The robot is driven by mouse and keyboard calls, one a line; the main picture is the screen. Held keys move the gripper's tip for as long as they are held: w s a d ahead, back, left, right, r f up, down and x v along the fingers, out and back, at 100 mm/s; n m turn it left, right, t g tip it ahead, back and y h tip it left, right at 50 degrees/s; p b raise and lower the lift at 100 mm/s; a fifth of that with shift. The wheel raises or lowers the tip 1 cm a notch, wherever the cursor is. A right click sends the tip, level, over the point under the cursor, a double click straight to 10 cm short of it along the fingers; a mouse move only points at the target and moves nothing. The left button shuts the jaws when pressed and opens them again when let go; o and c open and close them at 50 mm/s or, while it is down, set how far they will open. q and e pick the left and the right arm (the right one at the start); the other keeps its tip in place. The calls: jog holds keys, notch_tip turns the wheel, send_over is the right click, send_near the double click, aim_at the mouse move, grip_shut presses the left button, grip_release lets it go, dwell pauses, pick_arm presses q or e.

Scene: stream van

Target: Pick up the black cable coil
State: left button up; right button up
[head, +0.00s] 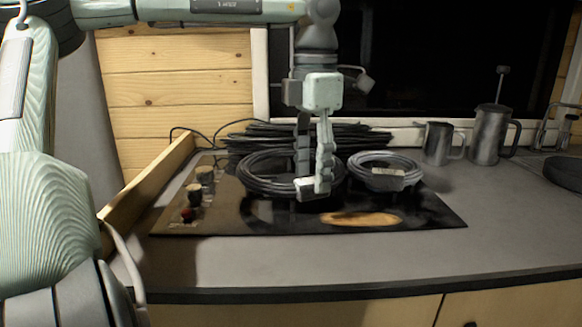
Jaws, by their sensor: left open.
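A black cable coil (262,180) lies on the dark glass hob at the front, left of a grey coil. My left gripper (313,184) points down over its right side, with its fingers apart. The fingers hide part of the coil's right side, and I cannot tell whether they touch it. A wider dark coil (360,137) lies behind it, with a loose end running left. My right gripper is not in view.
The grey coil (408,173) with a pale tag lies close to the right. Small knobs (194,196) stand on the hob's (230,222) left side by a wooden ledge (150,185). Metal jugs (488,138) stand at the right. The grey counter (330,262) in front is clear.

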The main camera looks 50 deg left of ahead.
pick_arm(q)
jog(key=shift+f, duration=0.75)
jog(key=shift+c, duration=0.4)
jog(key=shift+w+r, duration=0.1)
grip_shut()
